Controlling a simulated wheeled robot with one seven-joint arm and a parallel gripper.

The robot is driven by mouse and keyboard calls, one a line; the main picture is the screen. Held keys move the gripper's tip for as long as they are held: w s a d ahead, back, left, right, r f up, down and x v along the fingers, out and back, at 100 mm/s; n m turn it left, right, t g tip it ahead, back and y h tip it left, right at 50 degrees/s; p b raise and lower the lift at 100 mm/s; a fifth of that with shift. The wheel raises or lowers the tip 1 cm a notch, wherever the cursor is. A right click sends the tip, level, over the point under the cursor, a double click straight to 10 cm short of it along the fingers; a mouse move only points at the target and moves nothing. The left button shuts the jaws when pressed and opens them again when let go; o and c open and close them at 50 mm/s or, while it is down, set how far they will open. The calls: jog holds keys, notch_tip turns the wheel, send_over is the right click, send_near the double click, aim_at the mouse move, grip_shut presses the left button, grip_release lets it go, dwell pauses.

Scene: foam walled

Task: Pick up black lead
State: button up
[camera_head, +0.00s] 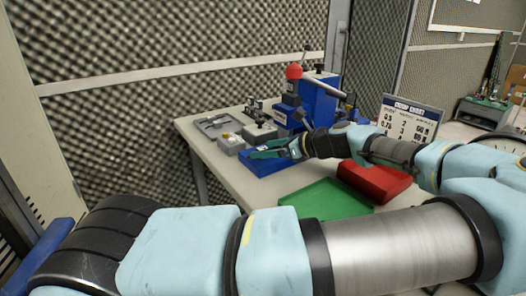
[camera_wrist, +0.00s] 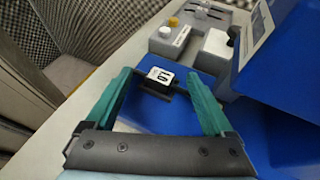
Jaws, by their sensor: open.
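The black lead (camera_wrist: 155,88) is a small dark piece with a white printed label on top. In the wrist view it lies over a blue tray (camera_wrist: 185,120), between my two teal fingers. My gripper (camera_wrist: 160,76) is open, with one finger on each side of the lead and gaps showing. I cannot tell how high the fingertips are above the tray. The lead is too small and partly covered there to make out clearly.
A blue press (camera_head: 318,100) with a red-knobbed lever stands behind my gripper. Grey blocks (camera_head: 230,143) sit to the left. A green tray (camera_head: 325,198), a red bin (camera_head: 375,182) and a crimp chart sign (camera_head: 410,118) are to the right. Foam walls (camera_head: 170,100) stand behind the table.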

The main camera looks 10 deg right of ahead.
jog(key=shift+c, duration=0.3)
grip_shut()
dwell(0.3)
